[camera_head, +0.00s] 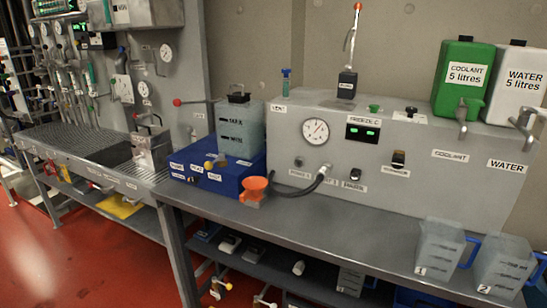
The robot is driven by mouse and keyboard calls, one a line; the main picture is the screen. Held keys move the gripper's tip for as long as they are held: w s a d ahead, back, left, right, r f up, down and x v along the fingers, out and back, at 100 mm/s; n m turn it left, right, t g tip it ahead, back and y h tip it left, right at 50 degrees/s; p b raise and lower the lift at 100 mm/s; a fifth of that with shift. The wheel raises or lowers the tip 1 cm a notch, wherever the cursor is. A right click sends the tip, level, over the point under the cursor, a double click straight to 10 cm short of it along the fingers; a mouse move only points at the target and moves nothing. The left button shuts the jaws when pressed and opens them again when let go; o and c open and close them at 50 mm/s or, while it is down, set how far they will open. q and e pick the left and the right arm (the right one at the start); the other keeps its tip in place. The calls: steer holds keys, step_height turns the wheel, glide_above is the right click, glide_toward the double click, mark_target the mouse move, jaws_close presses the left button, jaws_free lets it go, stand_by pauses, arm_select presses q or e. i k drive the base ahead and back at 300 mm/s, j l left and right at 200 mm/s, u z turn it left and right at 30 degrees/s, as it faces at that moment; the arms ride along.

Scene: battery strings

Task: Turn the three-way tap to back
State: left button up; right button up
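A small tap-like fitting with a yellow handle (209,165) sits at the front of the blue box (236,186), below the grey-green tank (240,127). It looks like the three-way tap, but I cannot be sure. Several white labels lie around it on the box, too small to read surely, and I cannot tell which way the handle points. A lever with a red knob (178,102) sticks out to the left beside the tank. Neither of my grippers is in view.
A grey console (400,151) with a gauge and black hose fills the right. Green (464,78) and white (515,88) canisters stand on it. Two jugs (438,246) stand at the front right.

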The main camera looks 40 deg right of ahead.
mark_target(209, 165)
steer(key=z, duration=1)
